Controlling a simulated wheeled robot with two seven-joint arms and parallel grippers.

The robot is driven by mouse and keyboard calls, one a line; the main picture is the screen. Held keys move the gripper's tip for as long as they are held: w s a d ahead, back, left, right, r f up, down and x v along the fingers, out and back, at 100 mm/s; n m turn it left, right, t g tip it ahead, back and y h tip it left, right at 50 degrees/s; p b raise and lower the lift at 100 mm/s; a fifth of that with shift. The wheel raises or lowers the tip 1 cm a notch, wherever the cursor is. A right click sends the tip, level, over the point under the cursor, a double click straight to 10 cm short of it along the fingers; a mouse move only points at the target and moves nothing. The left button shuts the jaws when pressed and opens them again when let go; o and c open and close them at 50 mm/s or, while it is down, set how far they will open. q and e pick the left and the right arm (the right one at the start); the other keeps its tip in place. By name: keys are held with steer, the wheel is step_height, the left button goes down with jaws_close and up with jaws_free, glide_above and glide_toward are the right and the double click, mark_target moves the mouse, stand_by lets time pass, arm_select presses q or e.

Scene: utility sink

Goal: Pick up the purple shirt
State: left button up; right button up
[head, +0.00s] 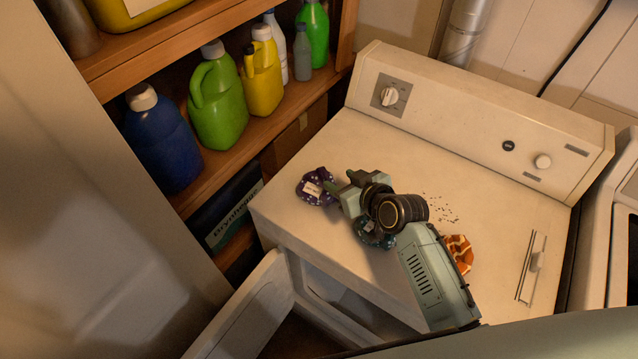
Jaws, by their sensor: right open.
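A small crumpled purple shirt (312,187) with light dots and a pale patch lies on the near left part of the white dryer top (355,148). My right gripper (338,186) is over the dryer top, open, with its fingertips at the right edge of the purple shirt. I cannot tell whether the fingers touch the cloth. My left gripper is not in view.
A dark teal cloth (372,236) lies partly hidden under my right wrist. An orange patterned cloth (459,252) lies right of my forearm. The dryer door (243,308) hangs open below. Shelves at left hold several bottles, including a blue jug (160,143).

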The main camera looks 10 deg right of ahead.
mark_target(329, 175)
steer(key=shift+w+a+f, duration=0.25)
steer(key=shift+w+f, duration=0.05)
steer(key=shift+w, duration=0.2)
steer(key=x, duration=0.3)
steer(key=shift+w+f, duration=0.3)
steer(key=shift+w+a+f, duration=0.25)
steer(key=shift+w+f, duration=0.05)
steer(key=shift+w, duration=0.15)
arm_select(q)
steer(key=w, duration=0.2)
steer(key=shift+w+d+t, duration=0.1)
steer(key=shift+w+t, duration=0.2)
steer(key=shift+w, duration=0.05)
arm_select(e)
steer(key=shift+c, duration=0.2)
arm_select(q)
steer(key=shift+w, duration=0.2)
arm_select(e)
jaws_close()
